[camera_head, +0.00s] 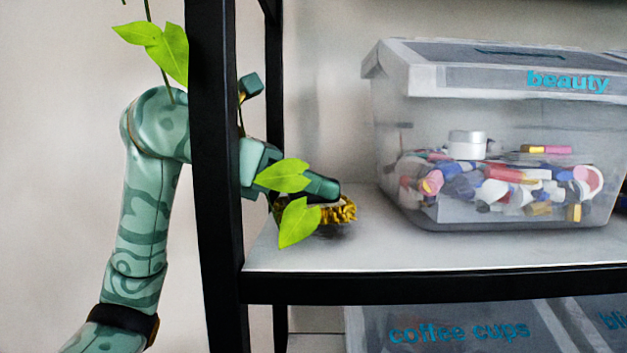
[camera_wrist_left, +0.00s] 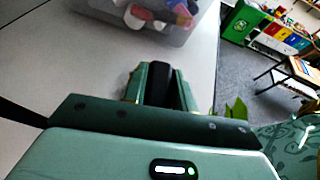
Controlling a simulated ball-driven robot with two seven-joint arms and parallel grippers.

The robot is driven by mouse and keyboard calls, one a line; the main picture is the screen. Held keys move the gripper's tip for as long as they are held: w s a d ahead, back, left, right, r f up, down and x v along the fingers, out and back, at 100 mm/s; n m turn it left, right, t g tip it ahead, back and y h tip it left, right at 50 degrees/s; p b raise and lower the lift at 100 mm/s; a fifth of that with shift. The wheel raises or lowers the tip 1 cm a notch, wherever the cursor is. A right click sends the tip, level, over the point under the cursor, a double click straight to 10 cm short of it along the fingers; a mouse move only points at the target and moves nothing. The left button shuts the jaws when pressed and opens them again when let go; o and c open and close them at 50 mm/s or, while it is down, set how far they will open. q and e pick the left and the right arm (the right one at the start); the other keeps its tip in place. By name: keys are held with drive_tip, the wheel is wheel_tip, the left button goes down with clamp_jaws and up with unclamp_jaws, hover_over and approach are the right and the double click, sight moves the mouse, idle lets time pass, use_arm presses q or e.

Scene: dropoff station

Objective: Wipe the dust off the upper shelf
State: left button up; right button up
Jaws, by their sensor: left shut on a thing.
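The upper shelf (camera_head: 300,252) is a pale board in a black frame. My left arm comes in from the left behind the black post, and my left gripper (camera_head: 322,188) is over the shelf's left end. It is shut on a yellow fringed duster (camera_head: 342,213), which sits low at the shelf surface; leaves hide part of it. A faint dark smudge shows below the duster; I cannot tell dust from shadow. In the left wrist view, the gripper (camera_wrist_left: 162,85) has a dark piece between its fingers, and the pale shelf (camera_wrist_left: 75,60) lies beyond. My right gripper is not in view.
A clear "beauty" box (camera_head: 480,210) full of small items stands on the shelf right of my gripper. The black post (camera_head: 215,180) and hanging green leaves (camera_head: 298,222) are close to my arm. A "coffee cups" box (camera_head: 450,335) is below.

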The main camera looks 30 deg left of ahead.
use_arm(q)
drive_tip(key=shift+f+b, duration=0.85)
drive_tip(key=shift+f, duration=0.15)
idle(0.3)
